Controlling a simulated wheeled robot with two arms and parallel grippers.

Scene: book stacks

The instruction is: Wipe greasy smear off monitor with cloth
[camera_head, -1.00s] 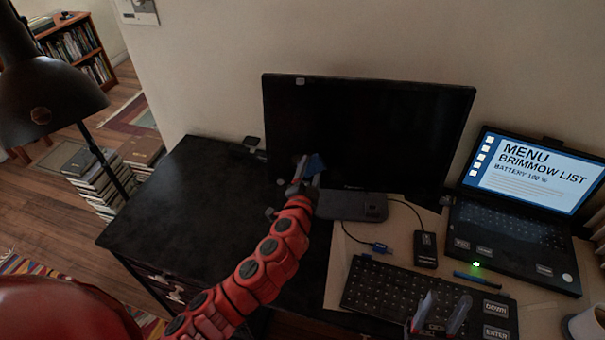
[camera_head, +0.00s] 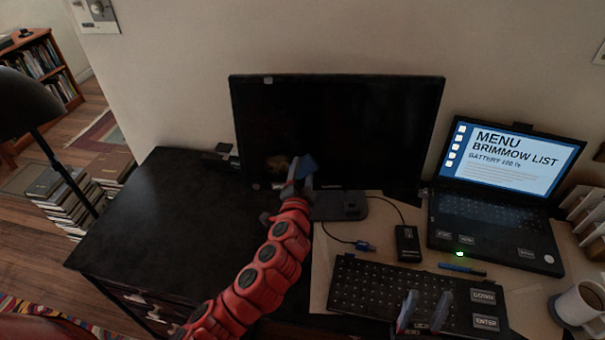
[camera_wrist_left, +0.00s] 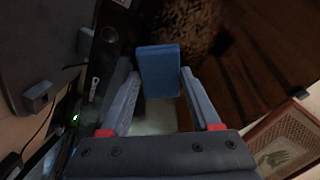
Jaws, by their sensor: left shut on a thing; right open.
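The dark monitor (camera_head: 370,125) stands at the back of the black desk. A brownish smear (camera_head: 277,163) shows on the lower left of its screen. My left gripper (camera_head: 298,182) is in front of the monitor's lower left, shut on a small blue cloth (camera_head: 307,166). The cloth is just right of the smear in the head view; whether it touches the screen I cannot tell. In the left wrist view the cloth (camera_wrist_left: 159,70) sticks out between the fingertips, near a mottled brown patch (camera_wrist_left: 190,25). My right gripper (camera_head: 424,312) is open and empty, low over the keyboard.
A laptop (camera_head: 500,190) stands open at the right, with a keyboard (camera_head: 390,290), small black box (camera_head: 407,243), blue pen (camera_head: 462,268) and mug (camera_head: 580,303) around it. The desk's left part (camera_head: 160,215) is clear. A black lamp (camera_head: 25,105) stands at the left.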

